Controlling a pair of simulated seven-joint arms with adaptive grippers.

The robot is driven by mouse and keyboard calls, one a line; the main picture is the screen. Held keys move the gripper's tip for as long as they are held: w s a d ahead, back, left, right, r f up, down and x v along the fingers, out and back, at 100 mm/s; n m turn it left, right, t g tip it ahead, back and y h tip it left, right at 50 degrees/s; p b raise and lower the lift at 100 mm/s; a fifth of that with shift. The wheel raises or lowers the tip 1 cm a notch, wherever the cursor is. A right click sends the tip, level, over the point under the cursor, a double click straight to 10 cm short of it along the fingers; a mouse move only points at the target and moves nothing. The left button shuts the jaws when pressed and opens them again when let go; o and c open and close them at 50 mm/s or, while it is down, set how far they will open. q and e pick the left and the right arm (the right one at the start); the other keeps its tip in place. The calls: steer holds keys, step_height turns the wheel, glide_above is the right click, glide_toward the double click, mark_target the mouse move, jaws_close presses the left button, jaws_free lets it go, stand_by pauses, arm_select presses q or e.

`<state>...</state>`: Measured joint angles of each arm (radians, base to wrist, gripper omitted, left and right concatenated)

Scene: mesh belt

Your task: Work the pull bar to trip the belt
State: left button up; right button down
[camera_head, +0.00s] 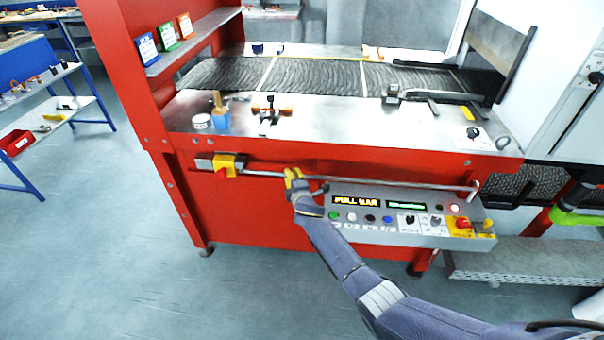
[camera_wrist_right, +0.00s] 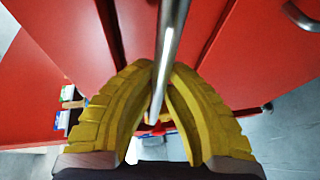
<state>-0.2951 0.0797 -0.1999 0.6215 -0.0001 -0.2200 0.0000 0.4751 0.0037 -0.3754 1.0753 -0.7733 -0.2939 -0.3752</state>
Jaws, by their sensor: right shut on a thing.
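The pull bar (camera_head: 383,185) is a long thin metal rod along the front of the red machine, below its worktop. It runs from a yellow and grey switch block (camera_head: 226,165) at the left to a bracket at the right. My right gripper (camera_head: 292,177) is at the left half of the bar. In the right wrist view its yellow fingers (camera_wrist_right: 162,70) are closed around the bar (camera_wrist_right: 172,35). The mesh belt (camera_head: 310,78) lies behind the worktop. My left gripper is not in view.
A control panel (camera_head: 345,218) with lit displays, buttons and a red stop knob (camera_head: 463,224) sits just below the bar, right of my gripper. The worktop holds a blue cup (camera_head: 221,118) and small tools. Open floor (camera_head: 120,240) lies to the left.

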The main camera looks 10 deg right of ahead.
steer(key=c, duration=1.4)
jaws_free()
steer(key=shift+a+f, duration=0.1)
steer(key=shift+o, duration=0.2)
steer(key=s+d+r, duration=0.1)
steer(key=s+r, duration=0.1)
steer(key=s, duration=0.9)
steer(key=shift+s+d, duration=0.15)
steer(key=shift+s, duration=0.25)
